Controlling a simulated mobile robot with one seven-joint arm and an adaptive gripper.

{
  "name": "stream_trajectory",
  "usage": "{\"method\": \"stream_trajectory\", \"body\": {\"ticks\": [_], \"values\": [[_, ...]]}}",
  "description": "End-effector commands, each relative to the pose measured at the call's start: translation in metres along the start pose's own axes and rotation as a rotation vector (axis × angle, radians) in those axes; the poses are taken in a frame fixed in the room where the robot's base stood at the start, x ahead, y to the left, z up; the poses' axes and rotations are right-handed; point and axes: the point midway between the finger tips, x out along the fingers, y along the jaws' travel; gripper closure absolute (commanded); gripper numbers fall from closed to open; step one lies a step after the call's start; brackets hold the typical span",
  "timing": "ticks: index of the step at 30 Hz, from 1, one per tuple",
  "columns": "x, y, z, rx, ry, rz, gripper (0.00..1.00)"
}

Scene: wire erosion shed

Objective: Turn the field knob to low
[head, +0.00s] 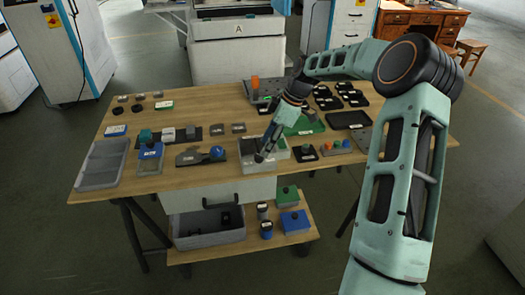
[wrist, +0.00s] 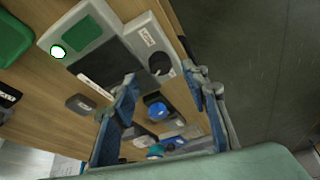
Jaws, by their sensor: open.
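Several knobs show, but their labels are too small to read, so I cannot tell which is the field knob. A blue knob (head: 217,152) stands on a grey and dark base at the table's middle front. It seems to be the blue knob (wrist: 156,106) between my fingers in the wrist view, beyond the tips. A teal knob (head: 145,135) sits on a blue box to the left. A dark round knob (wrist: 160,63) on a grey box lies near the fingertips in the wrist view. My gripper (head: 263,156) is open and empty, right of the blue knob, over a grey unit.
The wooden table (head: 240,98) holds many small devices. A grey tray (head: 102,165) stands at its left end, a green plate (head: 305,126) right of my gripper. A lower shelf holds a grey bin (head: 208,238) and boxes. Bare wood lies at the middle back.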

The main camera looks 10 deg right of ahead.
Motion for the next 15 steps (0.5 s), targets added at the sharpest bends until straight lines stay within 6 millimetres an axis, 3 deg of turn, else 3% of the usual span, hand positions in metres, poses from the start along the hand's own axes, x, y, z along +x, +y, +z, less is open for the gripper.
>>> {"method": "stream_trajectory", "body": {"ticks": [6, 15], "values": [[-0.047, 0.001, 0.001, 0.001, -0.001, 0.004, 0.58], [-0.076, 0.000, 0.000, 0.001, 0.000, -0.001, 0.58]]}}
